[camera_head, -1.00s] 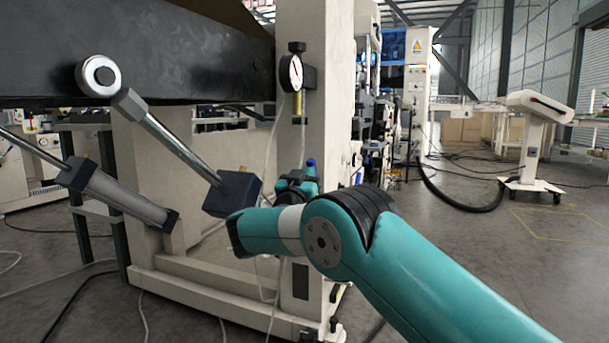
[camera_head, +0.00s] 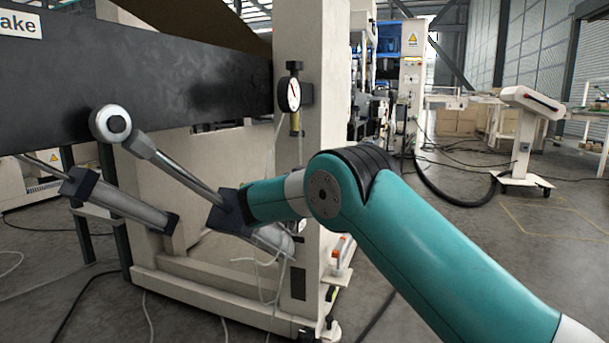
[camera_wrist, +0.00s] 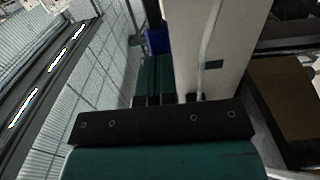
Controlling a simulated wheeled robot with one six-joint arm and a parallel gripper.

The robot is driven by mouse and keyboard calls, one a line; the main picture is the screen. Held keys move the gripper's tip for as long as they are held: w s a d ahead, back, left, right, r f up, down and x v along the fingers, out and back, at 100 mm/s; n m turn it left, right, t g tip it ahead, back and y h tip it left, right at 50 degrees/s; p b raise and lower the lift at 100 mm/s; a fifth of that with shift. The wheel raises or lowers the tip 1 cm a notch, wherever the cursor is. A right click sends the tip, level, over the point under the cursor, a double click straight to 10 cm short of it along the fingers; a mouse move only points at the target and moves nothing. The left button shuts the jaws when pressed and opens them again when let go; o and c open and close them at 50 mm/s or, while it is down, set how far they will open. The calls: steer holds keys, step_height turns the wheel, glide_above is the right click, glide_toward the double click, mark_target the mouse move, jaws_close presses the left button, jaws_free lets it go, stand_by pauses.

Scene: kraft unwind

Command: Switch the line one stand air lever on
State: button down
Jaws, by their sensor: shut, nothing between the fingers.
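I cannot make out the stand air lever for certain in either view. In the head view my teal arm crosses in front of the pale stand post (camera_head: 309,100), and my gripper is hidden behind it. In the wrist view my gripper (camera_wrist: 157,78) is shut and empty, its two teal fingers side by side beside the pale post (camera_wrist: 210,45). A dark blue patch (camera_wrist: 157,41) shows just beyond the fingertips; I cannot tell whether it is part of the stand or background. A small orange-and-white part (camera_head: 341,249) sits low on the stand's right side.
A pressure gauge (camera_head: 290,94) is on the post. A dark beam (camera_head: 140,80) and metal cylinders (camera_head: 125,200) stand left, close to my arm. A hose (camera_head: 440,190) lies on the floor. Open floor is at right, before a white wheeled pedestal (camera_head: 524,140).

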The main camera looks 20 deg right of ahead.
stand_by(0.3)
steer(key=v, duration=1.4)
steer(key=s+a+n+g+y+p, duration=0.2)
steer(key=s+n+g+y, duration=0.3)
steer(key=s, duration=0.9)
steer(key=s+a+r+n+g+y+p, duration=0.15)
steer(key=s+n+g+y, duration=0.35)
steer(key=s, duration=0.9)
steer(key=s+a+n+g+y+p, duration=0.1)
steer(key=s+n+g+y+p, duration=0.4)
steer(key=s, duration=0.9)
step_height(320, 180, up, 38)
steer(key=t+p, duration=0.1)
steer(key=p, duration=3.4)
steer(key=shift+w+f+t+y, duration=0.15)
steer(key=shift+w+t+y, duration=0.15)
steer(key=shift+y, duration=0.1)
